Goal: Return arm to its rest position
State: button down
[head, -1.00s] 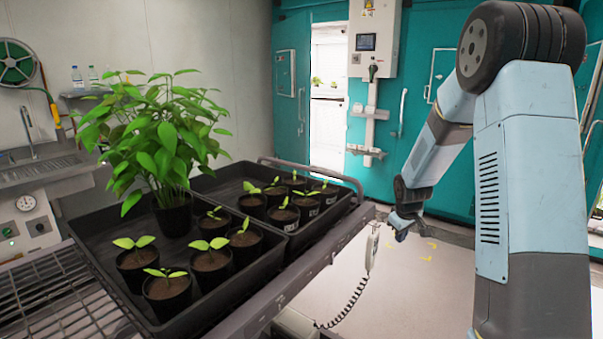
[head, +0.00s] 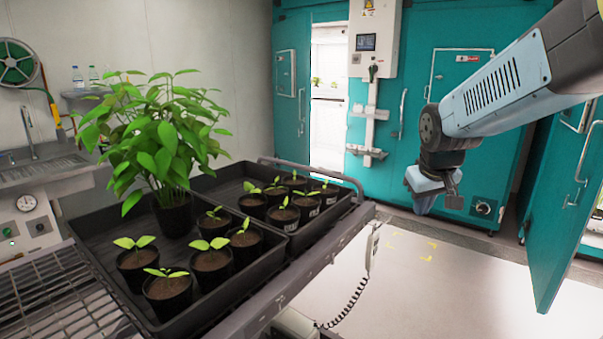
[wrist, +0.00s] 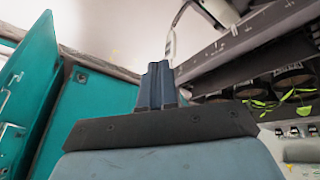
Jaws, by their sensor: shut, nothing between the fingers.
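My gripper (head: 454,202) hangs at the right of the head view, in front of the teal chamber wall and clear of the trolley. In the wrist view my gripper (wrist: 157,72) shows its dark fingers together, with nothing between them. My pale blue arm (head: 505,88) reaches in from the upper right, and its end is folded down.
Black trays (head: 85,225) with potted seedlings and a tall leafy plant (head: 160,140) sit on the trolley at left. A handset (head: 372,247) with a coiled cord hangs at its edge. A teal door (head: 560,215) stands open at right. Pale floor (head: 430,285) lies clear between.

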jog(key=s+a+r+m+y, duration=0.1)
jog(key=s+a+r+m, duration=0.1)
jog(key=s, duration=1.4)
jog(key=shift+s+a+r+t, duration=0.3)
jog(key=shift+r, duration=0.4)
jog(key=shift+a, duration=0.1)
